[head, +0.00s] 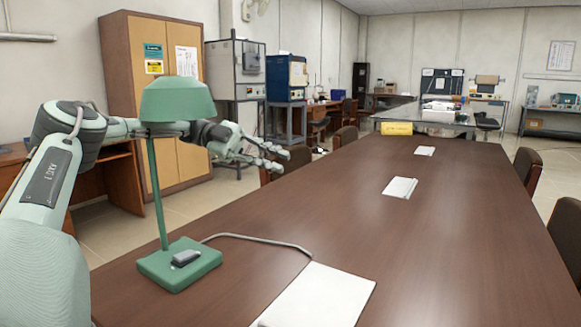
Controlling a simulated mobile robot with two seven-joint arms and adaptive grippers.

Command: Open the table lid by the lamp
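A long dark brown table (440,240) stretches away from me. The green desk lamp (178,100) stands upright at its near left, with a square green base and a cable running right. A flat white panel (315,297), which looks like the table lid, lies flush or nearly flush with the tabletop just right of the lamp base; its near edge is cut off by the frame. My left arm passes behind the lamp shade. My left gripper (284,161) hangs above the table's left side, beyond the lid and apart from it. Its fingers look spread and empty. My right gripper is out of view.
Two more white panels (400,188) (424,151) lie farther along the table, and a yellow sign (397,128) is at its far end. Brown chairs (528,170) line the sides. A wooden cabinet (185,100) stands behind the lamp. The tabletop right of the lid is clear.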

